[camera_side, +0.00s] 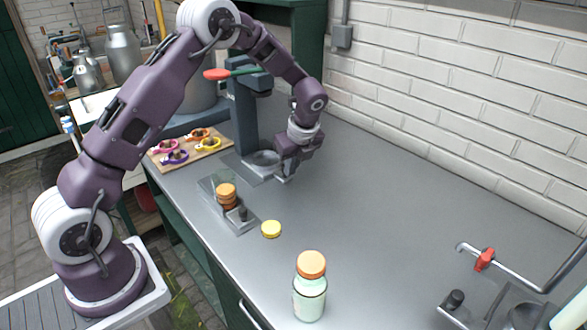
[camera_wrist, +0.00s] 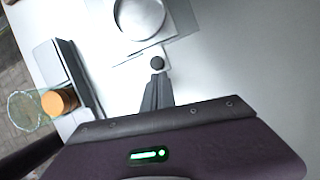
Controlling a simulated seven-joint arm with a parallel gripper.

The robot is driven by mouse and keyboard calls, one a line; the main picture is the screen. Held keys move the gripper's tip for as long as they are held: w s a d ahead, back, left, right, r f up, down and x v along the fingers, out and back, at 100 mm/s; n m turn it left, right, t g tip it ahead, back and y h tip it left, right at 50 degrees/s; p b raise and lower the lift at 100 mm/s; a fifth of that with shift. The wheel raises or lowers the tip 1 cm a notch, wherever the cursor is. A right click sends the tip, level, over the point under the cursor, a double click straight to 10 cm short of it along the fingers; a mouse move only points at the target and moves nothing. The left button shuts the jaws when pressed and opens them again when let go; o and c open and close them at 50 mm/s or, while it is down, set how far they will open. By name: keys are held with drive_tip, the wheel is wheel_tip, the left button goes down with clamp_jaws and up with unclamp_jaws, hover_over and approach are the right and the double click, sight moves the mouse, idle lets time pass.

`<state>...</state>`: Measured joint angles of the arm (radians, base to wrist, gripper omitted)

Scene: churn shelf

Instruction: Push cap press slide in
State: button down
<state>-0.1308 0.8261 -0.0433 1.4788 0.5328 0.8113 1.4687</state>
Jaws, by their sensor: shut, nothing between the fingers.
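The cap press (camera_side: 246,110) is a grey column with a red-handled lever (camera_side: 217,74) above its base. Low at its front is a metal slide plate with a round silver dish (camera_side: 262,158), also seen in the wrist view (camera_wrist: 140,17). In the wrist view a dark round knob (camera_wrist: 157,62) stands at the plate's near edge. My gripper (camera_side: 284,178) is low over the bench, just right of the slide. Its fingers (camera_wrist: 157,80) are shut and empty, with the tips right by the knob; I cannot tell whether they touch it.
A clear tube of orange caps (camera_side: 226,195) stands in a grey holder left of my gripper. A yellow cap (camera_side: 271,229) lies on the bench; an orange-capped bottle (camera_side: 310,290) stands nearer. A red-handled tap (camera_side: 485,259) is right. The bench's middle right is clear.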

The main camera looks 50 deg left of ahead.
drive_tip(key=shift+a, duration=0.5)
drive_tip(key=d, duration=0.4)
drive_tip(key=shift+s+d+r, duration=0.1)
drive_tip(key=shift+s+d, duration=0.25)
drive_tip(key=shift+d, duration=0.05)
drive_tip(key=s+d+r+n+t, duration=0.1)
drive_tip(key=s+d+r+n, duration=0.15)
drive_tip(key=r, duration=0.65)
drive_tip(key=s+d+r+n, duration=0.2)
drive_tip(key=s+d+r, duration=0.15)
drive_tip(key=r, duration=0.45)
drive_tip(key=s+d+r+n+t+h, duration=0.2)
drive_tip(key=s+n, duration=0.5)
drive_tip(key=s, duration=0.5)
drive_tip(key=s+d+r+n+t+h, duration=0.1)
drive_tip(key=s+r+n+h, duration=0.1)
drive_tip(key=s+n, duration=0.6)
drive_tip(key=s, duration=0.5)
drive_tip(key=shift+d+t, duration=0.4)
